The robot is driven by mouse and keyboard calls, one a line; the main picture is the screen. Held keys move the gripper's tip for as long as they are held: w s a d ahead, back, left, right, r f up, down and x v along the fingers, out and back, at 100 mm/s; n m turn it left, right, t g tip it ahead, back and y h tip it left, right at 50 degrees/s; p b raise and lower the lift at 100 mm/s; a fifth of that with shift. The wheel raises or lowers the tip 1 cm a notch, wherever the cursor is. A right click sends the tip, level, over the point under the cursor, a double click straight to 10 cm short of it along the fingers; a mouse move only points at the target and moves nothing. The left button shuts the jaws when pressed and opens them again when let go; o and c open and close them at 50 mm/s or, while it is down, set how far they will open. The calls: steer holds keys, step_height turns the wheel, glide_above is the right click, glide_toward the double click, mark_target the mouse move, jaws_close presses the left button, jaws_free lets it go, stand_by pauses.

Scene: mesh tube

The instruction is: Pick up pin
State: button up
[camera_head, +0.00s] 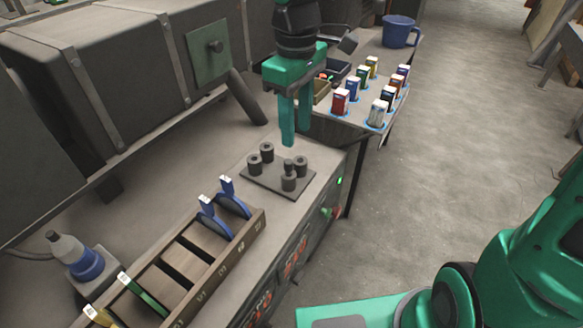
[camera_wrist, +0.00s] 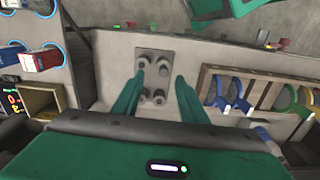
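A dark grey pin (camera_head: 288,164) stands among several hollow dark cylinders on a flat square plate (camera_head: 262,184) in the head view. I cannot tell whether the pin sits in the front cylinder (camera_head: 288,181) or just behind it. My gripper (camera_head: 296,138) points down above the far side of the plate, apart from the cylinders. In the wrist view the plate (camera_wrist: 153,55) and its cylinders show between and beyond the two green fingers (camera_wrist: 160,76). The fingers are spread with nothing between them. The pin is hard to single out in the wrist view.
A wooden rack (camera_head: 257,222) with blue-handled tools stands at the front. A large grey machine (camera_head: 110,70) fills the left. Bench surface around the plate is clear.

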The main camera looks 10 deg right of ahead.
glide_above(289, 161)
step_height(289, 161, down, 5)
steer(key=shift+d+r, duration=0.1)
steer(key=shift+f, duration=2.95)
jaws_close()
